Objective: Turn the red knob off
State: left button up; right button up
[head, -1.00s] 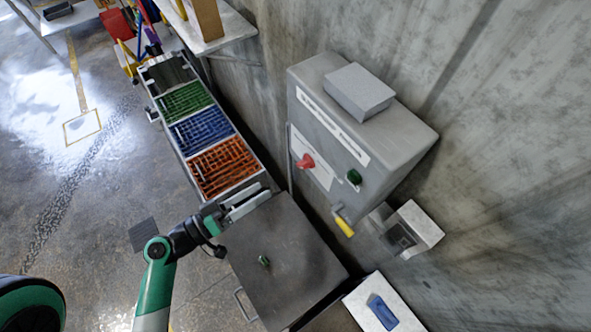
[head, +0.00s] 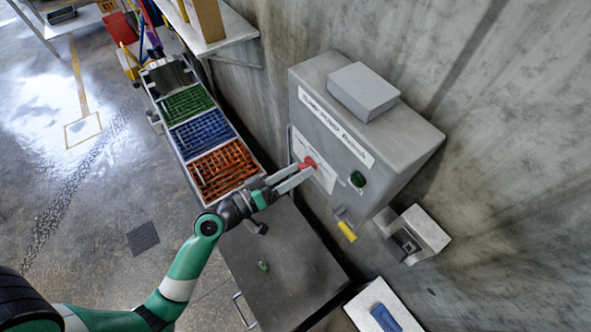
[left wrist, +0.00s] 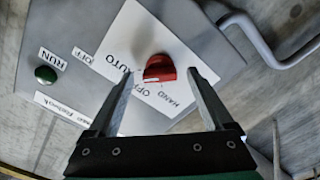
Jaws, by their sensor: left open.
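The red knob (head: 308,163) is on the front of the grey control box (head: 325,131). In the left wrist view the red knob (left wrist: 159,69) sits on a white label plate marked OFF, AUTO and HAND. My left gripper (head: 298,174) is at the box front, its fingertips by the knob. In the left wrist view the left gripper (left wrist: 160,76) is open, one finger on each side of the knob, with visible gaps between. It is not closed on the knob. My right gripper is not in view.
A green RUN button (head: 357,179) is beside the knob, with a yellow-handled part (head: 346,231) below. A grey block (head: 363,90) rests on the box. A dark metal cabinet top (head: 285,262) lies below the arm. Colored crates (head: 222,168) stand left.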

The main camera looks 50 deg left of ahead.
pick_arm(q)
grip_shut()
jog(key=shift+n, duration=0.3)
jog(key=n+p, duration=0.1)
jog(key=n, duration=0.3)
jog(key=shift+r, duration=0.1)
jog(key=shift+n+p, duration=0.8)
jog(key=shift+n, duration=1.2)
grip_release()
